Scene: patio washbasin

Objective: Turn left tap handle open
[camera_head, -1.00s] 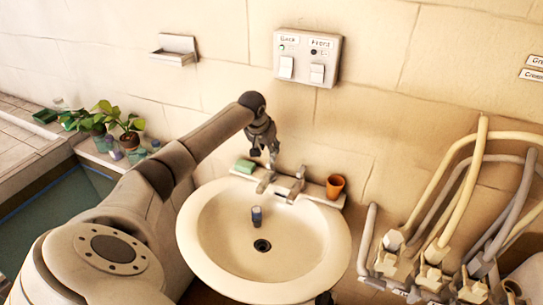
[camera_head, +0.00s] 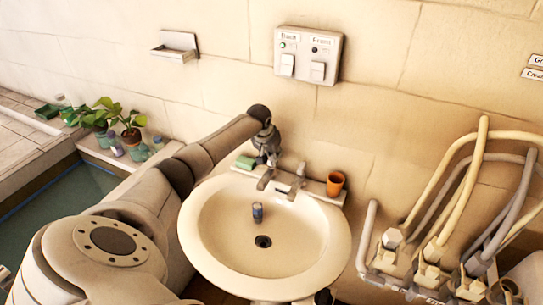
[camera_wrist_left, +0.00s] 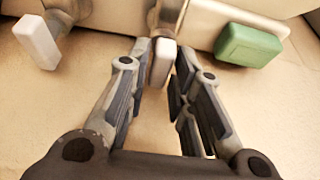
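The washbasin (camera_head: 205,235) has two grey taps at its back edge, the left tap (camera_head: 264,179) and the right tap (camera_head: 298,181). My left gripper (camera_head: 267,160) is low above the left tap. In the left wrist view the pale left tap handle (camera_wrist_left: 162,64) stands between the two fingertips of my left gripper (camera_wrist_left: 163,68), which is open around it. Whether a finger touches it I cannot tell. The pale right tap handle (camera_wrist_left: 38,43) lies outside the fingers, to the left there. My right gripper is not visible.
A green soap bar (camera_head: 245,163) lies just left of the left tap, also in the left wrist view (camera_wrist_left: 248,45). An orange cup (camera_head: 335,186) stands right of the taps. Pale hoses (camera_head: 462,190) stand at the right.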

